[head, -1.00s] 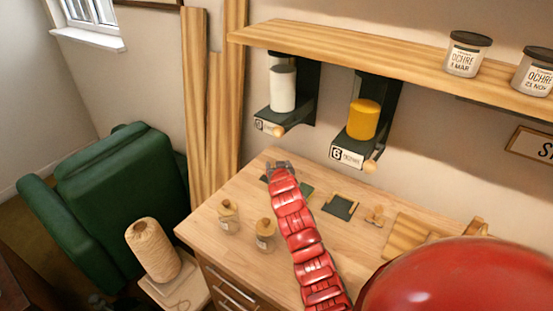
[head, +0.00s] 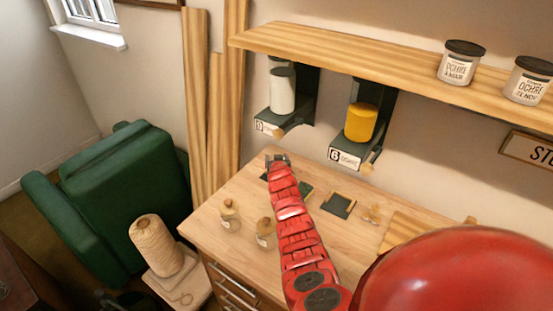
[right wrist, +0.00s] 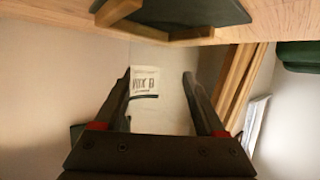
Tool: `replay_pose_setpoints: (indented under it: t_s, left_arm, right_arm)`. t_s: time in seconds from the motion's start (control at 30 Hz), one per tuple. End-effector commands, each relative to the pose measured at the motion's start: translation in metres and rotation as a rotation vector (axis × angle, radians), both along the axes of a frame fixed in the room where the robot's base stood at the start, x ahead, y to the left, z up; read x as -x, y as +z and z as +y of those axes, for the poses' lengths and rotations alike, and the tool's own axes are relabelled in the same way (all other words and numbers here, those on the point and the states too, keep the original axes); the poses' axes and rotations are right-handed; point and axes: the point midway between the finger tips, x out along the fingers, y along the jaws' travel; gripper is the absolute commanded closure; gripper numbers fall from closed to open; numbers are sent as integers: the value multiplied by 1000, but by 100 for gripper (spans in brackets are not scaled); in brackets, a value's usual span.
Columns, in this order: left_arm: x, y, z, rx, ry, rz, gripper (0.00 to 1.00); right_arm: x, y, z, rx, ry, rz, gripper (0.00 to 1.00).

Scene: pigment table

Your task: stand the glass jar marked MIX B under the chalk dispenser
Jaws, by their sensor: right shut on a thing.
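My right gripper (head: 277,159) is at the end of the red arm, over the back left of the table, below the chalk dispenser (head: 283,92) with its white cylinder. In the right wrist view the gripper (right wrist: 160,98) is shut on the glass jar marked MIX B (right wrist: 145,82), whose label appears upside down. In the head view I cannot make the jar out clearly at the gripper. A dark green pad with wooden edging (right wrist: 190,12) shows beyond the jar in the wrist view; I cannot tell the gap. My left gripper is not in view.
A second dispenser with a yellow cylinder (head: 361,122) hangs to the right under the shelf (head: 330,50). Two corked jars (head: 229,214) (head: 264,232) stand at the table's left front. Another green pad (head: 339,205) lies right of my arm. Bare tabletop (head: 205,225) shows at left.

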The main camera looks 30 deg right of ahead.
Motion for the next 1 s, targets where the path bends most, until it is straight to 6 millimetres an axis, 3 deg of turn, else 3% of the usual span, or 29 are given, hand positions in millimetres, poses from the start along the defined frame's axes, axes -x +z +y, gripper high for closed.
replay_pose_setpoints:
  t_s: [0.63,0.67,0.8,1.0]
  left_arm:
    - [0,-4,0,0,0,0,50]
    - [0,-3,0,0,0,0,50]
    - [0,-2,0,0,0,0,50]
    - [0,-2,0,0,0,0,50]
  right_arm:
    - [-1,-15,0,2,1,-6,100]
    - [-1,-14,0,1,1,-5,24]
    - [0,-13,0,1,1,-4,0]
    - [0,-13,0,1,1,-4,0]
